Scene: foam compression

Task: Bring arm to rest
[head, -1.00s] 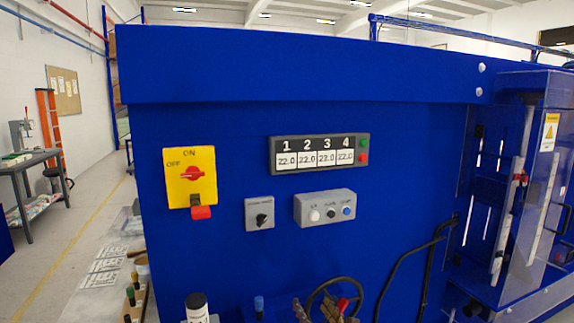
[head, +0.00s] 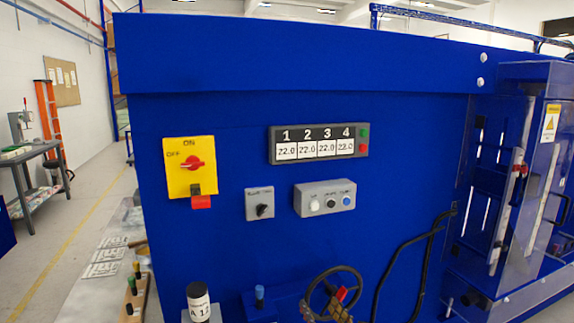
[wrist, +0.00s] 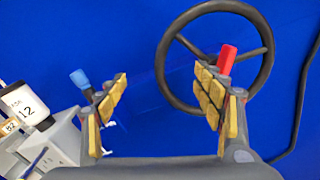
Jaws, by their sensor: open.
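My gripper (wrist: 160,110) is open in the wrist view, its two yellow-padded fingers apart with nothing between them. Behind them is the blue machine front. A black handwheel (wrist: 170,60) stands behind the right finger, and a red handle (wrist: 227,60) shows just above that finger. A blue-topped knob (wrist: 80,79) is just left of the left finger.
The blue machine (head: 220,110) fills the middle, with a yellow switch (head: 176,150), a display (head: 275,130) and a button box (head: 325,187). A bottle labelled A 12 (head: 198,303) stands at lower left. A black hose (head: 400,250) and a clear-doored press (head: 535,190) are at right.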

